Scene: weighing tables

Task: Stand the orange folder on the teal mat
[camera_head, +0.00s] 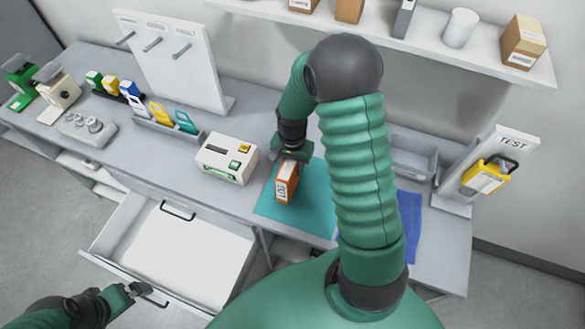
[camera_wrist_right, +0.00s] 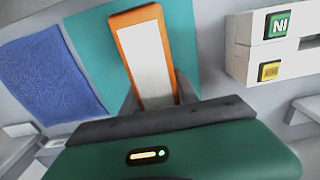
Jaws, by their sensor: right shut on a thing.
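The orange folder (camera_head: 286,186) is upright over the teal mat (camera_head: 318,212), with its labelled spine facing me. My right gripper (camera_head: 290,158) is shut on the top of the folder. In the right wrist view the folder (camera_wrist_right: 145,55) shows an orange edge around a white face, held in the jaws of my right gripper (camera_wrist_right: 160,100), with the teal mat (camera_wrist_right: 92,40) behind it. I cannot tell whether its bottom touches the mat. My left gripper (camera_head: 138,291) is at the lower left by the open drawer; its fingers look apart.
A white device (camera_head: 226,158) with green and yellow buttons stands left of the mat. A blue cloth (camera_head: 408,222) lies to the right. An open drawer (camera_head: 180,255) juts out in front. A TEST stand (camera_head: 470,175) and grey bin (camera_head: 412,160) are at the right.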

